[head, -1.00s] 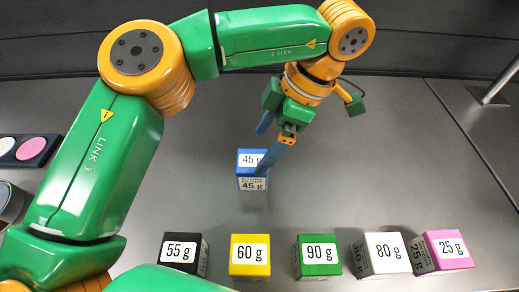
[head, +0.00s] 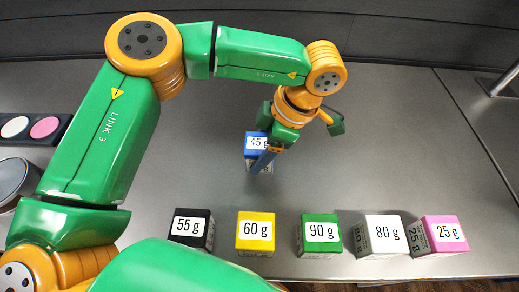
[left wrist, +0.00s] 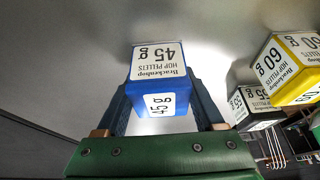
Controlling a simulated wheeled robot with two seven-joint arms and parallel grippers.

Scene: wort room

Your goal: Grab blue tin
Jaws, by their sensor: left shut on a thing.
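The blue tin (head: 251,150) with a "45 g" label stands on the grey counter in the head view, partly hidden by a finger of my left gripper (head: 264,157). In the left wrist view the tin (left wrist: 145,88) shows its blue top and white label faces between the two dark fingers. My left gripper (left wrist: 163,103) is shut on the tin, with one finger on each side of it. From these frames I cannot tell whether the tin is lifted off the counter. My right gripper is not in view.
Along the front stand a black tin (head: 191,230), a yellow tin (head: 255,232), a green tin (head: 320,234), a white tin (head: 379,236) and a pink tin (head: 443,235). A dark tray (head: 62,130) with discs lies at the left. The counter behind the row is largely clear.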

